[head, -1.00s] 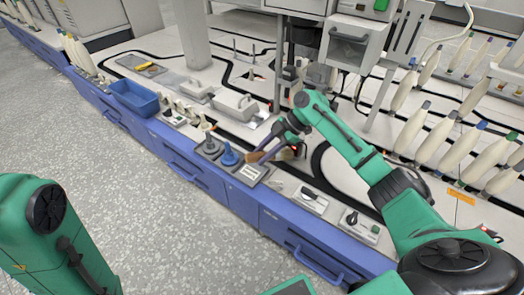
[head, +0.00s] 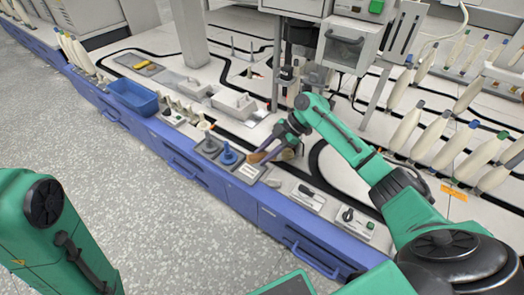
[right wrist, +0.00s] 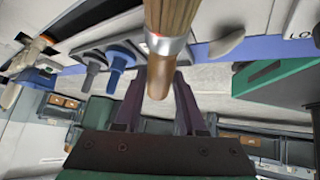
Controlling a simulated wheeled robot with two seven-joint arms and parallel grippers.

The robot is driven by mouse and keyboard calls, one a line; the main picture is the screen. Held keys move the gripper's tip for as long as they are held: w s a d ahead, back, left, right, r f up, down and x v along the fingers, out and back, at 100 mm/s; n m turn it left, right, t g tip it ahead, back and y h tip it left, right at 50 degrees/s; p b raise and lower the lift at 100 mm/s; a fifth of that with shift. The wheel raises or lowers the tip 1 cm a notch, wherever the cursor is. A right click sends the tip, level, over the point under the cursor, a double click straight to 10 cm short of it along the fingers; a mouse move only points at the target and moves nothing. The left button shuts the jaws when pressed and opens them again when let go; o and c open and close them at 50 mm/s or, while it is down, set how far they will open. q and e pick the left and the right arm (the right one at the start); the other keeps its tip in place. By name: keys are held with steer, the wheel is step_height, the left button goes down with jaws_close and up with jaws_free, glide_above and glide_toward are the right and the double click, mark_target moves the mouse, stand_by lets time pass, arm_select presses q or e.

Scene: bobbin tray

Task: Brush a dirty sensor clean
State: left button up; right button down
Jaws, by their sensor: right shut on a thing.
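My right gripper (head: 279,146) is low over the bench, behind the joystick panel. In the right wrist view its two fingers (right wrist: 160,90) are shut on a brush (right wrist: 168,22) with a round wooden handle and a metal band. In the head view the brush (head: 258,157) is small and partly hidden by the gripper. A dark sensor-like box (head: 287,73) sits on a post behind the gripper; I cannot tell whether it is the dirty sensor. My left gripper is out of view.
Blue and dark joysticks (head: 228,155) stand just left of the gripper. A blue bin (head: 133,97) and grey lidded boxes (head: 233,102) lie further left. Posts and a white cabinet (head: 352,42) rise behind. Rows of bobbins (head: 432,132) stand at the right.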

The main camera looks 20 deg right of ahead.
steer(key=a+p, duration=0.1)
steer(key=s+a+p, duration=0.1)
steer(key=a+p, duration=0.1)
steer(key=s+a+p, duration=0.1)
steer(key=p, duration=0.1)
steer(key=shift+s+a+r, duration=0.15)
steer(key=shift+s+r, duration=0.1)
steer(key=shift+s+a+p, duration=0.2)
steer(key=shift+a+p, duration=0.1)
steer(key=shift+p, duration=0.1)
steer(key=shift+s+a+f, duration=0.1)
steer(key=shift+a+f, duration=0.05)
steer(key=shift+f, duration=0.15)
